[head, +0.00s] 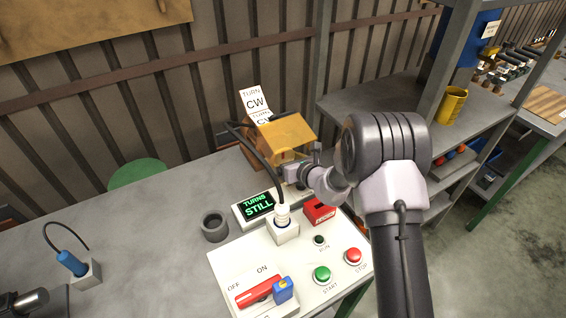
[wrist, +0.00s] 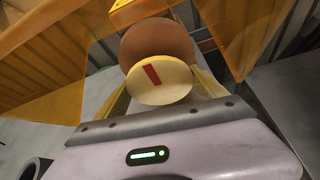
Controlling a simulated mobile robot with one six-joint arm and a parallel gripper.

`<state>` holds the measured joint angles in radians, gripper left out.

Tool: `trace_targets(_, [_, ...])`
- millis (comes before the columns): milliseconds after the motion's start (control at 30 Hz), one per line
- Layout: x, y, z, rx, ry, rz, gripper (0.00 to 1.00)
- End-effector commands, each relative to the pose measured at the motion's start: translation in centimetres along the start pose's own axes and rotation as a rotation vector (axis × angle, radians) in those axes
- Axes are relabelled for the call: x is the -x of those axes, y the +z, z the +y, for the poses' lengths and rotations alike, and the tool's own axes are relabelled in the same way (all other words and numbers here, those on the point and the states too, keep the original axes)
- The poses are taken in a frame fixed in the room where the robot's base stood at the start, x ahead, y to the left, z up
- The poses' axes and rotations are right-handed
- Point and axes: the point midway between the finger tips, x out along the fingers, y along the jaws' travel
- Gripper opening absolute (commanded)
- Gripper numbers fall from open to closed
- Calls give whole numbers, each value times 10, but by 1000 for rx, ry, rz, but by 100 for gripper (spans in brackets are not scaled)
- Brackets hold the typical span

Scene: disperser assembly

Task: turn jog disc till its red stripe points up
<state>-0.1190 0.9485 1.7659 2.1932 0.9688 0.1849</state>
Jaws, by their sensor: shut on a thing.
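The jog disc (wrist: 176,84) is a round cream face in the middle of the wrist view. Its short red stripe (wrist: 151,75) leans a little, with its top end to the left in that picture. A brown round body shows behind the disc. My gripper (wrist: 162,88) is shut on the disc, with pale yellow fingers at its left and right sides. In the head view my gripper (head: 290,171) reaches in below the orange hood (head: 285,132), and the disc cannot be made out there.
A display (head: 258,205) reads "TURNS STILL", and a card (head: 255,101) reads "TURN CW". A white plug with a black cable (head: 282,215) stands close to my arm. The control panel (head: 225,262) with buttons and a red switch is in front. The hood surrounds my gripper closely.

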Motion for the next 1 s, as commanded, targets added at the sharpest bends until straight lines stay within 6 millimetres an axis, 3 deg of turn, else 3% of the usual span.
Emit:
trace_targets(267, [0, -1, 0, 15, -6, 2, 40])
trace_targets(300, [0, -1, 0, 15, -6, 2, 89])
trace_targets(367, [0, 0, 0, 15, -6, 1, 100])
trace_targets(567, [0, 0, 0, 13, -5, 1, 100])
trace_targets(700, [3, 4, 0, -83, 34, 2, 100])
trace_targets(1000, [84, 3, -5, -114, 43, 1, 100])
